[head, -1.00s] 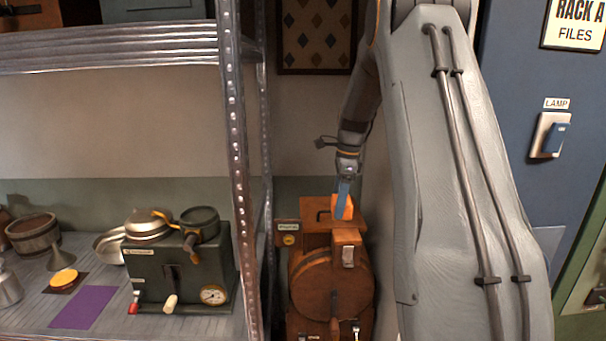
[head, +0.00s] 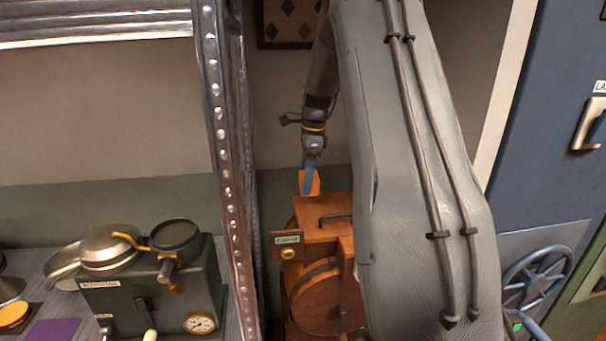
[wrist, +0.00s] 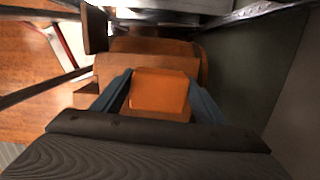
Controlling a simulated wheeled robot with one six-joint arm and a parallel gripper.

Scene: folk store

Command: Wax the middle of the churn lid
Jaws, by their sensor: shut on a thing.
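The churn (head: 318,295) is a brown wooden drum with a boxy top, standing right of the metal rack post. Its flat lid (head: 312,228) has a dark bar handle (head: 336,217). My gripper (head: 309,172) has blue fingers, pointing down at the lid's rear left edge. It is shut on an orange block (head: 309,184), probably the wax. In the wrist view the block (wrist: 160,92) sits between both fingers, with brown wood (wrist: 150,65) beyond it. I cannot tell whether the block touches the lid. My arm hides the churn's right side.
The metal rack post (head: 228,150) stands close on the left. A dark green machine (head: 150,290) with a gauge, a purple mat (head: 52,331) and a yellow disc (head: 12,314) are on the shelf. A blue cabinet with a handwheel (head: 538,282) is at right.

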